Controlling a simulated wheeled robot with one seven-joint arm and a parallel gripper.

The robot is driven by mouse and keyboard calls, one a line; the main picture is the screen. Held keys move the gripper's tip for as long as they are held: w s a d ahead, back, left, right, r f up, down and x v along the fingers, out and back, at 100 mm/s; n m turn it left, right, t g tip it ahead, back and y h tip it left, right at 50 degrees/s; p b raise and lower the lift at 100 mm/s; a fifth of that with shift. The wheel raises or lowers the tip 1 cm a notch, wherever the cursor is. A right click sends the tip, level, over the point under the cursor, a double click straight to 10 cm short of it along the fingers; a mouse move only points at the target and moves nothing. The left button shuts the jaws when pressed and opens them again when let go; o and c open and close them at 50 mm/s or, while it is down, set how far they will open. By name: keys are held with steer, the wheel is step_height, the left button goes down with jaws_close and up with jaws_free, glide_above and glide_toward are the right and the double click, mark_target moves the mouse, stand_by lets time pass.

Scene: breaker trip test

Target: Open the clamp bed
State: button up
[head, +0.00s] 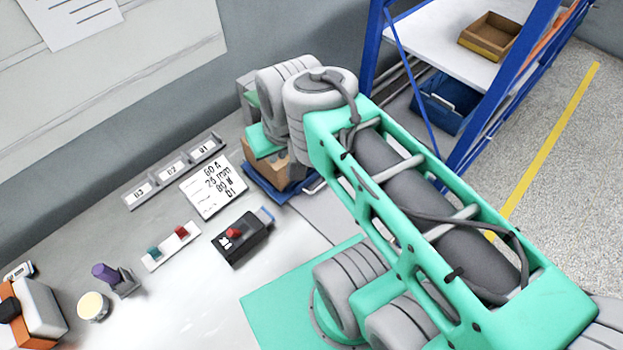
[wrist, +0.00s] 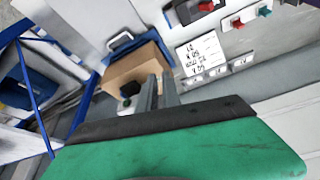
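No part is plainly marked as the clamp bed, so I cannot tell for sure which thing it is. A black unit with a red knob (head: 240,237) and a blue tab sits on the grey bench; it also shows at the top of the wrist view (wrist: 193,10). My gripper (wrist: 160,88) shows as two grey fingers past a green body, over or in front of a cardboard box (wrist: 137,68). I see nothing clearly held, and the gap between the fingers is unclear. In the head view my arm hides the fingertips.
The cardboard box stands in a blue tray (head: 258,187). A label card (head: 213,187), a strip with green and red switches (head: 171,246), a purple-topped post (head: 104,272) and an orange-grey device (head: 35,312) are on the bench. A blue-framed shelf (head: 455,55) stands right.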

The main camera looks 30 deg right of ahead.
steer(key=shift+o, duration=1)
steer(key=s+d+f+m+g+b, duration=0.2)
steer(key=s+d+f+m, duration=0.1)
steer(key=d+f, duration=0.5)
steer(key=shift+f+h+b, duration=0.3)
steer(key=shift+f, duration=0.35)
steer(key=m+y+b, duration=0.1)
steer(key=m, duration=1.1)
glide_toward(321, 184)
steer(key=x, duration=0.7)
steer(key=shift+f, duration=0.35)
steer(key=shift+c, duration=0.6)
jaws_close()
